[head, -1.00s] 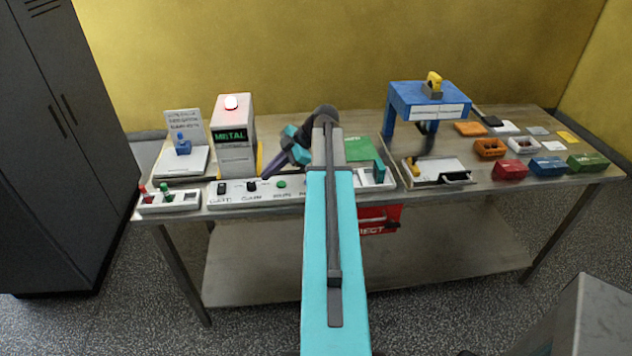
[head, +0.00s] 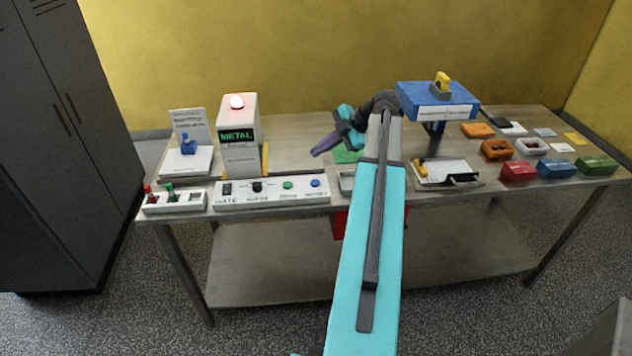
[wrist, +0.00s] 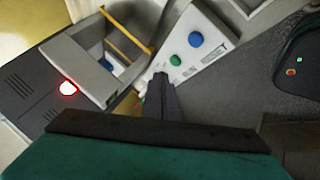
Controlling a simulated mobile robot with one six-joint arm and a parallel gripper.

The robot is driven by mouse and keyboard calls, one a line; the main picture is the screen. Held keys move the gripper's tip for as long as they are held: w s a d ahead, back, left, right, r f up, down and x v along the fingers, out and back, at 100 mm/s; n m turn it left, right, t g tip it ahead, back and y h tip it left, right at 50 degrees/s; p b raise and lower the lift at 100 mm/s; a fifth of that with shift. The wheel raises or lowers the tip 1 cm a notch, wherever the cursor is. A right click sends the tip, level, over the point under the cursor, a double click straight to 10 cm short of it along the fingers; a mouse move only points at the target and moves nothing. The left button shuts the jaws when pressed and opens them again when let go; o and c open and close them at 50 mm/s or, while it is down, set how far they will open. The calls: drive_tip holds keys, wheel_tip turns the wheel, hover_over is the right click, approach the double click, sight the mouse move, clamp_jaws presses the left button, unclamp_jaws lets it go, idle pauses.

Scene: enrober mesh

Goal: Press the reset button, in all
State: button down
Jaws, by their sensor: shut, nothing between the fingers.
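The blue button (head: 315,183) is the rightmost control on the white panel (head: 270,203) at the front left of the table. In the wrist view, the blue button (wrist: 195,39) has a label beside it that appears to read RESET. A green button (head: 288,185) sits to its left and also shows in the wrist view (wrist: 176,60). My gripper (head: 316,152) is shut and empty, raised above the table around the panel's right end. In the wrist view, its fingertips (wrist: 160,76) appear just short of the green button. I see no contact with either button.
A white box (head: 240,158) with a METAL display and a lit red lamp (head: 237,102) stands behind the panel. A black switch (head: 227,188) and knob (head: 257,186) sit on the panel's left. A blue stand (head: 437,94) and several coloured blocks occupy the right side.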

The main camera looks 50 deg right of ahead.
hover_over(319, 182)
drive_tip(key=shift+s+f, duration=0.1)
drive_tip(key=shift+f, duration=2.65)
drive_tip(key=shift+f+b, duration=1.4)
drive_tip(key=shift+f, duration=0.2)
drive_tip(key=shift+f+b, duration=0.9)
drive_tip(key=shift+b, duration=0.4)
drive_tip(key=shift+r, duration=0.9)
idle(0.3)
drive_tip(key=shift+r+p, duration=0.5)
drive_tip(key=shift+r, duration=2.05)
